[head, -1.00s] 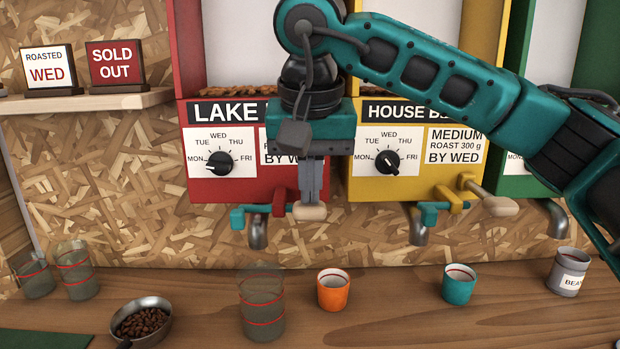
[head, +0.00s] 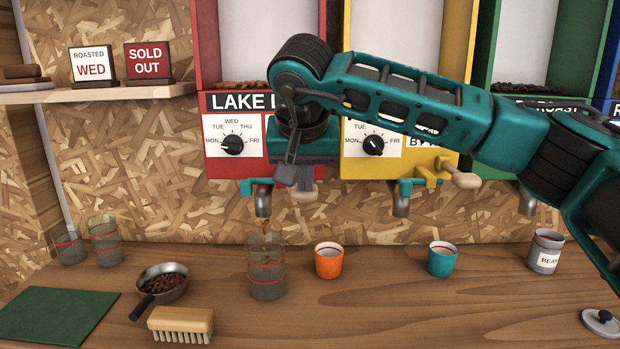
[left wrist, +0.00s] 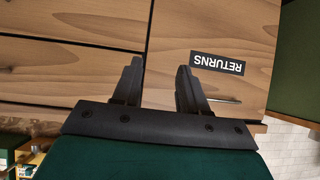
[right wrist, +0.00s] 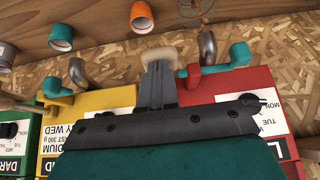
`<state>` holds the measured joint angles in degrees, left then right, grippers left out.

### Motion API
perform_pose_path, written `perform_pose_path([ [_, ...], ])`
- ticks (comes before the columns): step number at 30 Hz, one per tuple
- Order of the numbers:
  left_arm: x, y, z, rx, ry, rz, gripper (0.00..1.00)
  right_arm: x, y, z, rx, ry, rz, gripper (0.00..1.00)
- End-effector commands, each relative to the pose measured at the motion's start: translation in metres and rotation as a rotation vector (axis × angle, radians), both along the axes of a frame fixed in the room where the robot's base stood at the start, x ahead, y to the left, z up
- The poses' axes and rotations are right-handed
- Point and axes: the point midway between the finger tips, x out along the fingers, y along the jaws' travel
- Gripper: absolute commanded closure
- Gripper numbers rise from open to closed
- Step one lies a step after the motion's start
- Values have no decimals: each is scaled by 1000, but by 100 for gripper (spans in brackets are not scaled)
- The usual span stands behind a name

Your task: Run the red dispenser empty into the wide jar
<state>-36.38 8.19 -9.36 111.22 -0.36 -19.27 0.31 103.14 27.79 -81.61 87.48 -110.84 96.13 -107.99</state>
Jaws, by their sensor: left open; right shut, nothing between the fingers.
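The red dispenser (head: 232,164) has a low layer of beans at the bottom of its window. Its metal spout (head: 263,203) is above a clear glass jar (head: 267,284) with red lines, and beans are falling from the spout into the jar. My right gripper (right wrist: 158,72) is shut and empty, its fingertips at the pale wooden knob (right wrist: 158,54) of the red dispenser's handle; touching or slightly apart, I cannot tell. In the head view my gripper body hides most of that handle. My left gripper (left wrist: 158,68) is open and empty, facing wooden panels.
An orange cup (head: 328,262), a teal cup (head: 442,260) and a grey bean tin (head: 545,252) stand to the right. A pan of beans (head: 162,280), a brush (head: 180,320) and two glasses stand left. The yellow dispenser (head: 372,170) adjoins the red one. A RETURNS label (left wrist: 217,63) is near my left gripper.

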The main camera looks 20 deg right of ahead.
Motion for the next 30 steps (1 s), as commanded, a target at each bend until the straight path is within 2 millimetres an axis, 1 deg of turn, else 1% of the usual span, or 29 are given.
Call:
perform_pose_path([
  [1, 0, 0, -8, 0, 0, 0, 57, 2, 0, -7, -7, -20, 0, 100],
  [6, 1, 0, -25, 0, -1, 0, 57, 5, 0, -18, -30, -101, 0, 100],
  [10, 3, 0, -36, -1, -1, 1, 57, 5, 0, -24, -50, -171, 1, 100],
  [15, 10, -5, -31, -9, -11, -6, 57, 6, 0, -28, -48, -170, -1, 100],
  [20, 13, -9, -25, -17, -22, -12, 57, 6, 0, -31, -49, -168, -1, 100],
  [30, 11, -9, -27, -17, -14, -11, 57, 6, -1, -34, -50, -162, -1, 100],
])
